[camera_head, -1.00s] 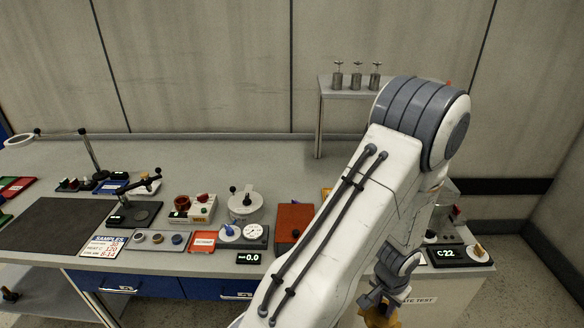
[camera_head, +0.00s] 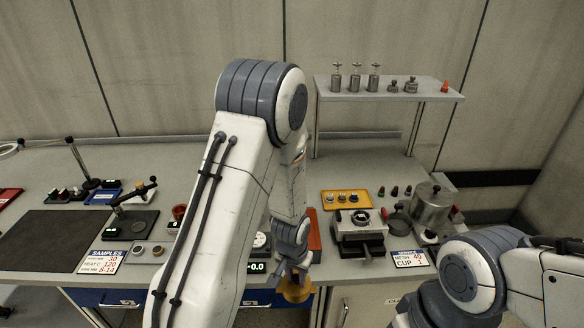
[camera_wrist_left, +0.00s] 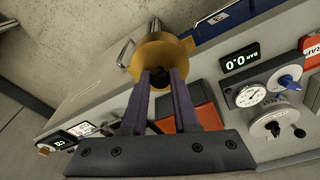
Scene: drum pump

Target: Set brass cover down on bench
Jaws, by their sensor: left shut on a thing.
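The brass cover (camera_head: 297,292) is a yellow, round, flanged piece. My left gripper (camera_head: 291,274) is shut on it and holds it just off the front edge of the bench (camera_head: 125,158). In the left wrist view the cover (camera_wrist_left: 182,47) sits at the tips of the two dark fingers of the left gripper (camera_wrist_left: 163,80). A dark knob shows between the fingertips. The cover appears clear of the bench top. My right arm shows at the lower right of the head view, but its gripper is out of view.
My left arm hides part of the bench. A red-orange block (camera_head: 314,238), a grey device (camera_head: 358,232), a yellow tray (camera_head: 346,207) and a steel pot (camera_head: 431,206) stand to the right. A dark mat (camera_head: 45,238) lies at left. The rear bench looks clear.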

